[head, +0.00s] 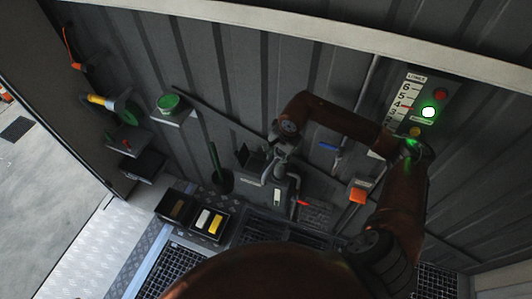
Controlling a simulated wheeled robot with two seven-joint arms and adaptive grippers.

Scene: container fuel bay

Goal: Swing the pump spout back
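A small grey pump or dispenser unit (268,192) stands against the dark ribbed wall, in the middle of the head view. A pale thin pipe (293,194) with a red end (303,203) shows at its right side; I cannot tell for certain that this is the spout. My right arm reaches in from the lower right and bends down to the unit. My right gripper (280,160) is at the top of the unit, close to it or touching it. Its fingers are dark and small, so its opening is unclear. My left gripper is not in view.
Trays (194,220) and a green-topped holder (170,106) are left. Grated floor lies in front.

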